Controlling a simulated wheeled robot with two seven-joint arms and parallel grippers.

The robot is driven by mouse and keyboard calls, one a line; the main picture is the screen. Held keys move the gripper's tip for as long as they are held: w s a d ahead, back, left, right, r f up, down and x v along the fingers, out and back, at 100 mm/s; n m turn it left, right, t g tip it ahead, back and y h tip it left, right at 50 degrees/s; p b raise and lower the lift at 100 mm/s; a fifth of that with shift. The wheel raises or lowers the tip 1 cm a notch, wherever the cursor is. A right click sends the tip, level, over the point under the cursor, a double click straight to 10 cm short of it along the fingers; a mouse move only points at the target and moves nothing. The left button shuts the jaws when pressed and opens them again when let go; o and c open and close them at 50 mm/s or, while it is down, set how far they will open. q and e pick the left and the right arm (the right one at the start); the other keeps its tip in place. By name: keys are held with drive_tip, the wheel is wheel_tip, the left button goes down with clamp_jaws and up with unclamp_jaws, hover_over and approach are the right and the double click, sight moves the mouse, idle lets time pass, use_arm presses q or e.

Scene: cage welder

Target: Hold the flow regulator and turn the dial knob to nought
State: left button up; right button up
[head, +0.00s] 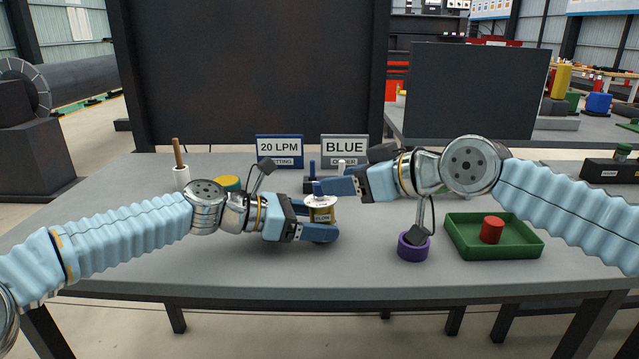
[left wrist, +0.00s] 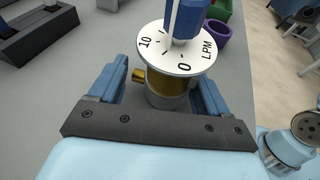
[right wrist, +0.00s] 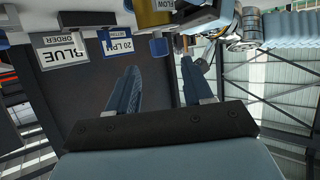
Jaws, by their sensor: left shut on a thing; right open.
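The flow regulator (head: 322,214) has a gold body and a white dial plate. My left gripper (head: 322,228) is shut around its body near the middle of the table. In the left wrist view the dial plate (left wrist: 160,55) shows 10, 0 and LPM. The blue dial knob (left wrist: 186,18) stands on it with a white line on its side; its exact setting is unclear. My right gripper (head: 335,187) is open beside the knob. In the right wrist view the regulator is upside down, and the knob (right wrist: 158,47) shows beyond the gap between the fingers.
Signs reading 20 LPM (head: 279,150) and BLUE (head: 345,149) stand behind. A purple ring (head: 413,249) and a green tray (head: 462,242) holding a red cylinder (head: 491,230) lie to the right. A white cup (head: 181,179) with a stick stands left. The front table strip is clear.

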sight(320, 191)
drive_tip(key=shift+x, duration=3.35)
clamp_jaws()
